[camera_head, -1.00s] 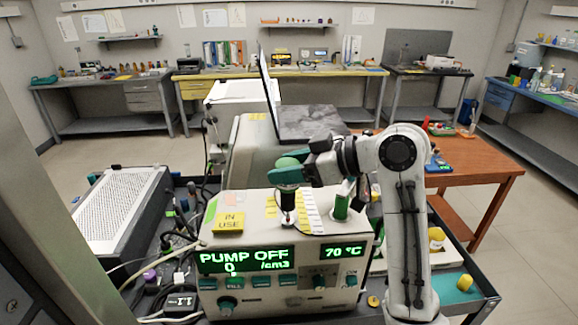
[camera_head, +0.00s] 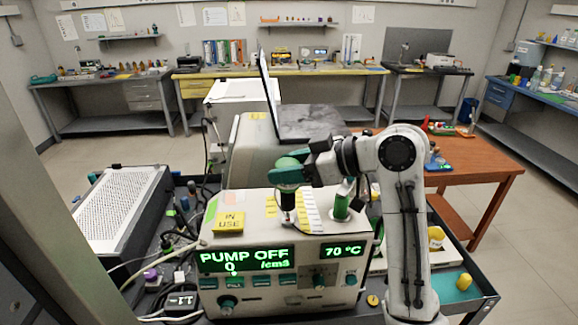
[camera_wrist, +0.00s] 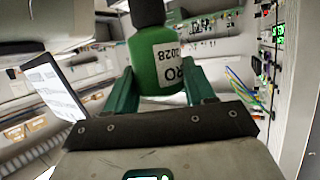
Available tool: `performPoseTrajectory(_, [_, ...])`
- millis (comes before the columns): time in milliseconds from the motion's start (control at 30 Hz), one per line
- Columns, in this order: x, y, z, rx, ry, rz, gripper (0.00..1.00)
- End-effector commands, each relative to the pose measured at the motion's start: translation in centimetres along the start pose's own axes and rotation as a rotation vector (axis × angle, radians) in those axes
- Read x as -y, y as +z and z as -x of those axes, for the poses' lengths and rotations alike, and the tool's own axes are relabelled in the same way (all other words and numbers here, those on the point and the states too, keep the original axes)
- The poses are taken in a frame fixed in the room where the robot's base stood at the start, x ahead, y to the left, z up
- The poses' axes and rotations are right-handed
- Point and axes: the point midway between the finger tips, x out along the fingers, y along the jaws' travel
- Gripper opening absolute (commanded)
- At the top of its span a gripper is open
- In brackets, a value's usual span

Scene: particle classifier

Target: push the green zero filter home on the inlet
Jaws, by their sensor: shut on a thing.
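The green zero filter (camera_wrist: 158,58) is between my gripper's teal fingers (camera_wrist: 160,92) in the wrist view. It has a black end and a white label that reads upside down. In the head view my gripper (camera_head: 290,172) is shut on it, above the front instrument's top. The inlet (camera_head: 288,205) is a short upright metal stub with a dark base, directly below the filter's black end. The filter looks upright and in line with the stub. Whether the two touch, and how far, is too small to tell.
The instrument (camera_head: 270,232) shows "PUMP OFF" and 0 /cm3. A green cylinder (camera_head: 341,207) stands on its top, right of the inlet. A yellow "IN USE" tag (camera_head: 229,222) lies left. A laptop (camera_head: 305,122) stands behind; cables and a perforated box (camera_head: 122,207) are at left.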

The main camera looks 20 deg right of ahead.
Motion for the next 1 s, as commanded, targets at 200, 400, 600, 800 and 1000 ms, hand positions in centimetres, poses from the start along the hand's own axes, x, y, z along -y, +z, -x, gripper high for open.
performPoseTrajectory(200, [0.0,0.0,0.0,0.000,0.000,0.000,0.22])
performPoseTrajectory(400, [0.0,0.1,0.0,0.000,0.000,0.000,0.22])
performPoseTrajectory(600, [0.0,0.5,-0.2,0.000,0.000,-0.001,0.22])
performPoseTrajectory(800, [0.0,0.9,-0.4,0.000,0.000,-0.001,0.22])
performPoseTrajectory(1000, [0.0,1.3,-0.6,0.000,0.000,-0.001,0.22])
